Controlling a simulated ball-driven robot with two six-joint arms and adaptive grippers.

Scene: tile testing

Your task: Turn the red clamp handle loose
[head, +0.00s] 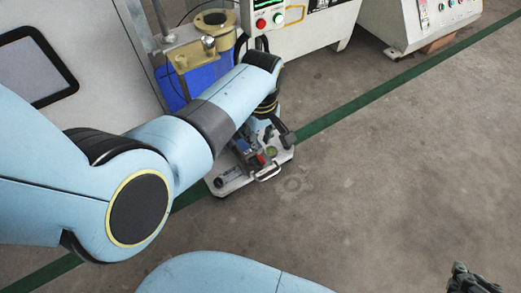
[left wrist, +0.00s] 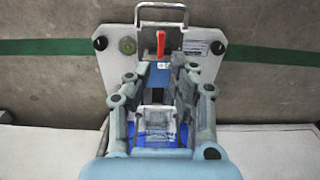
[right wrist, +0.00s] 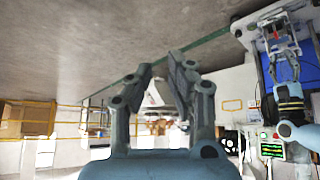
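The red clamp handle (left wrist: 160,43) stands beyond my left gripper's fingertips in the left wrist view, near the wire pull handle of a white plate (left wrist: 118,62). In the head view the red handle (head: 262,159) shows small beside my left gripper (head: 268,141), partly hidden by it. My left gripper (left wrist: 160,82) is open, its fingers spread either side of a grey and blue fixture body. The fingers do not touch the red handle. My right gripper (right wrist: 160,72) is open and empty, far from the clamp; it also shows at the head view's lower right corner (head: 468,280).
A metal wire handle (left wrist: 161,13) stands at the plate's edge. A machine with red and green buttons (head: 290,22) and a blue box with a brass-coloured cylinder (head: 213,22) stand behind. The concrete floor to the right, with its green stripe (head: 360,98), is clear.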

